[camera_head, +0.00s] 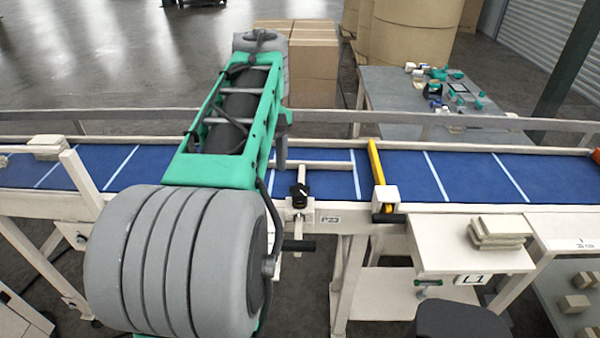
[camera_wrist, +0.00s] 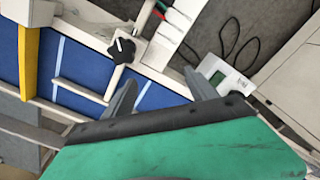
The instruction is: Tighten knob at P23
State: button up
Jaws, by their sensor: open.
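The black knob (camera_head: 299,191) sits on a cream clamp block at the near rail of the blue conveyor, just left of the label P23 (camera_head: 329,219). In the wrist view the knob (camera_wrist: 122,48) has a white mark across its top and lies beyond my fingers. My gripper (camera_wrist: 163,95) is open with two grey fingers apart and nothing between them. In the head view my green and grey arm hides most of the gripper; one finger (camera_head: 281,150) shows over the belt, behind the knob. Finger and knob look apart.
A cream guide bar (camera_head: 322,164) runs over the belt from the clamp. A yellow bar (camera_head: 377,165) crosses the belt to the right. A black handle (camera_head: 298,245) sticks out below the knob. Cream blocks (camera_head: 497,228) lie on a shelf at right. Cartons (camera_head: 312,65) stand behind.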

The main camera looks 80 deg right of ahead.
notch_tip(320, 180, up, 2)
send_over(301, 191)
jog(key=shift+w+m, duration=0.1)
jog(key=shift+m, duration=0.3)
notch_tip(301, 191, down, 8)
jog(key=b, duration=0.6)
jog(key=shift+r+b, duration=0.15)
jog(key=shift+b, duration=0.25)
jog(key=shift+r, duration=0.1)
jog(key=shift+c, duration=0.4)
